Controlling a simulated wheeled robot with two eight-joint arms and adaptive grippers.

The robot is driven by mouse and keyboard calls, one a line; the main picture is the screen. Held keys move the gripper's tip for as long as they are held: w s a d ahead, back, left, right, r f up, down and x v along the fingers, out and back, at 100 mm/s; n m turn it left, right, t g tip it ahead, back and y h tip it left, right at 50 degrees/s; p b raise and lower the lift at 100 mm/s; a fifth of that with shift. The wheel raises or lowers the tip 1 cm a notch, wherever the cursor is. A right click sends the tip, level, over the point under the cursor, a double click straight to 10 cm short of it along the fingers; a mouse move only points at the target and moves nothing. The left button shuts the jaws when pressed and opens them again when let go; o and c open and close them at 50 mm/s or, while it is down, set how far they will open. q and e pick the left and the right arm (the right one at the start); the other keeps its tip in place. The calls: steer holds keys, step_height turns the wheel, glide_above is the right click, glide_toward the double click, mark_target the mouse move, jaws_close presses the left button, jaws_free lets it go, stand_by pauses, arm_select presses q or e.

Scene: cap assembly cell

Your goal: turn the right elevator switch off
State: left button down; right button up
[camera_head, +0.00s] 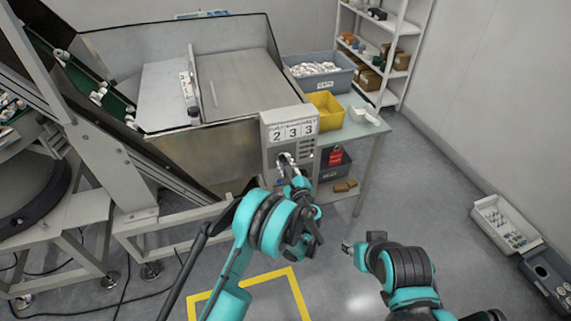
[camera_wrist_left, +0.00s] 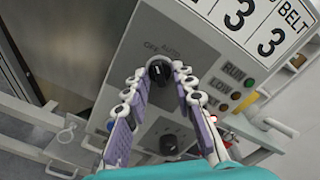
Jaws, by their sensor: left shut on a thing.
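The grey control panel (camera_head: 268,130) stands at the front of the metal hopper, with the number 233 on its top plate. In the left wrist view, a black rotary switch knob (camera_wrist_left: 160,69) is on the panel, with OFF and AUTO printed above it. My left gripper (camera_head: 286,158) is at the panel, its fingertips (camera_wrist_left: 159,76) closed on either side of this upper knob. A second black knob (camera_wrist_left: 168,143) sits lower, between the fingers and clear of the tips. My right gripper (camera_head: 347,247) hangs away from the panel over the floor; its jaw opening is too small to read.
Indicator lamps (camera_wrist_left: 250,83) labelled RUN and LOW are right of the knobs. A table beside the panel holds a yellow bin (camera_head: 325,112) and a grey bin (camera_head: 318,75). A red padlock-like item (camera_head: 336,156) is beside the panel.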

arm_select(q)
steer(key=shift+n, duration=0.3)
steer(key=c, duration=1.3)
jaws_free()
steer(key=shift+o, duration=0.2)
steer(key=v, duration=0.7)
steer(key=shift+s, duration=0.25)
